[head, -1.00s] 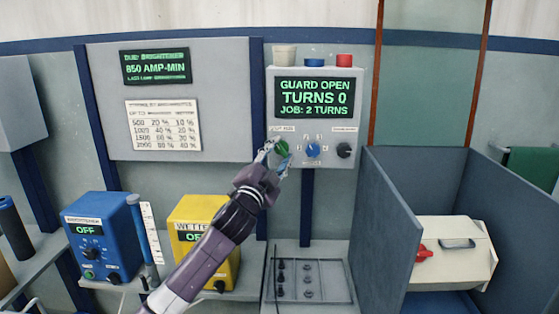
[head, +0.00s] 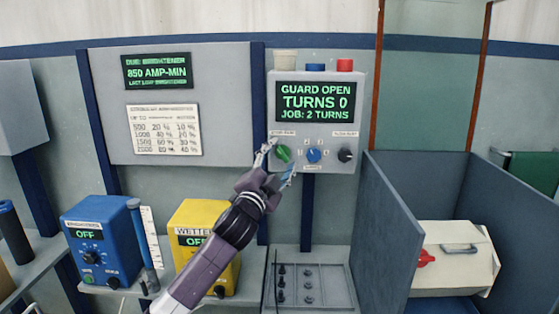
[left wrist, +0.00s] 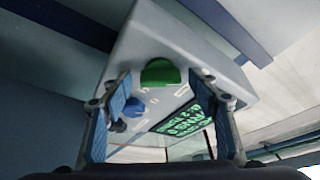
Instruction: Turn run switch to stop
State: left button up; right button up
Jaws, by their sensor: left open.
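The control box (head: 316,126) hangs on the wall with a row of three knobs under its screen. The green knob (head: 283,154) at the left end of the row sits under a small label too blurred to read surely. My left gripper (head: 279,163) is open just in front of and below this knob, its two fingers spread. In the left wrist view the green knob (left wrist: 160,73) shows beyond and between the fingertips, with no clear contact. The knob's exact pointing is hard to tell. My right gripper is not in view.
A blue knob (head: 314,156) and a black knob (head: 346,155) sit close to the right of the green one. The screen (head: 315,101) reads guard open, turns 0, job 2 turns. A yellow box (head: 203,216) and a blue box (head: 90,235) stand below left.

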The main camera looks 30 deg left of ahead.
pick_arm(q)
jog(key=v, duration=1.2)
jog(key=shift+f, duration=0.1)
